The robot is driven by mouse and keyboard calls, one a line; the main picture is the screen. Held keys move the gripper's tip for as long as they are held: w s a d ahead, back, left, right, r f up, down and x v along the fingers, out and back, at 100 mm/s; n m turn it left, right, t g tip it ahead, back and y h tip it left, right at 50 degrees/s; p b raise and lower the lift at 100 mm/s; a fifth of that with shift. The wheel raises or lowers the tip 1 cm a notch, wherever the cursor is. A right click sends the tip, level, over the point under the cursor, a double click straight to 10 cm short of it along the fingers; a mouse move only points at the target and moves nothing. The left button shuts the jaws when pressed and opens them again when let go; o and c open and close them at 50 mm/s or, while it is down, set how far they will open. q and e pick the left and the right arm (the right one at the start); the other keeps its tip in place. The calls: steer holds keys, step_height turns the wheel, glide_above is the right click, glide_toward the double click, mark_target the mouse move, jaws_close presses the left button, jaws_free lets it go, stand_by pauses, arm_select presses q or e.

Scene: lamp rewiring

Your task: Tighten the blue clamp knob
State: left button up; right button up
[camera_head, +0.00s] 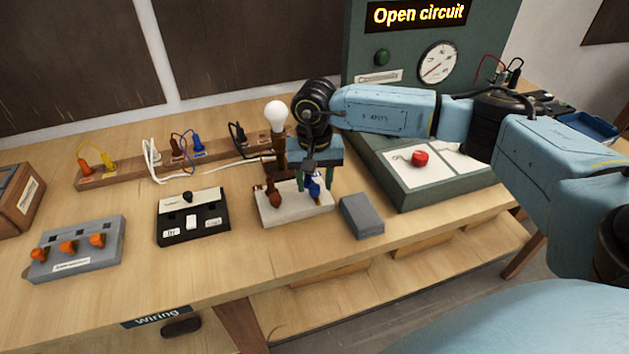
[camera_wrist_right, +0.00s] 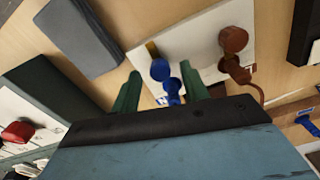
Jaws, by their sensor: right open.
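The blue clamp knob (camera_head: 314,188) stands on a white terminal block (camera_head: 292,217), to the right of a brown clamp knob (camera_head: 273,194). In the right wrist view the blue knob (camera_wrist_right: 160,69) and the brown knob (camera_wrist_right: 233,40) both show on the white block. My right gripper (camera_head: 316,184) is above the block, pointing down, with its green fingers on either side of the blue clamp. In the wrist view the fingers (camera_wrist_right: 158,92) are apart, with blue parts of the clamp between and just beyond them. I cannot tell whether they touch it. My left gripper is not in view.
A lit-looking bulb (camera_head: 275,115) stands behind the block. A grey box (camera_head: 361,216) lies just right of it, and a black switch box (camera_head: 193,217) lies left. A green tester panel (camera_head: 440,190) reads "Open circuit". A wooden strip with plugs (camera_head: 130,173) runs along the back.

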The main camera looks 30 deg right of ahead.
steer(key=shift+f, duration=0.3)
jaws_close()
